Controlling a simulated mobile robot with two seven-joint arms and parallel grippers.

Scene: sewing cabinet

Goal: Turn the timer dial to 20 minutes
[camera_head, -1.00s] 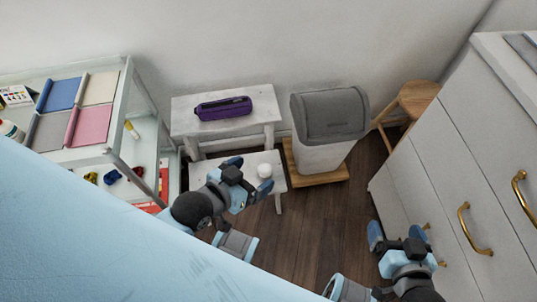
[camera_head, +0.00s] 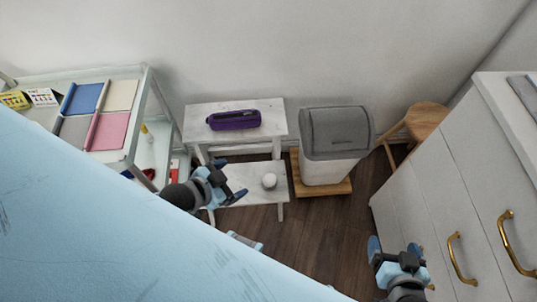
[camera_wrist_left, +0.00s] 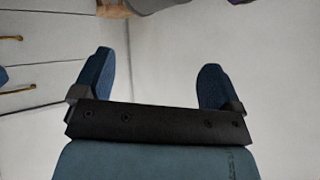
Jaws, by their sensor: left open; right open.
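A small round white object (camera_head: 269,181) rests on the low white step of the bench against the wall. It may be the timer, but it is too small to make out a dial or marks. My left gripper (camera_head: 230,180) is open and empty, just left of the white object and apart from it. In the left wrist view its two blue fingers (camera_wrist_left: 154,82) are spread with nothing between them, and the white object is not recognisable there. My right gripper (camera_head: 395,248) is open and empty beside the white drawer cabinet.
A purple pencil case (camera_head: 234,120) lies on the white bench top (camera_head: 267,106). A grey-lidded bin (camera_head: 335,132) and a wooden stool (camera_head: 428,118) stand right of it. A shelf rack (camera_head: 146,110) is at left, the drawer cabinet (camera_head: 440,170) at right. A light-blue surface hides the lower left.

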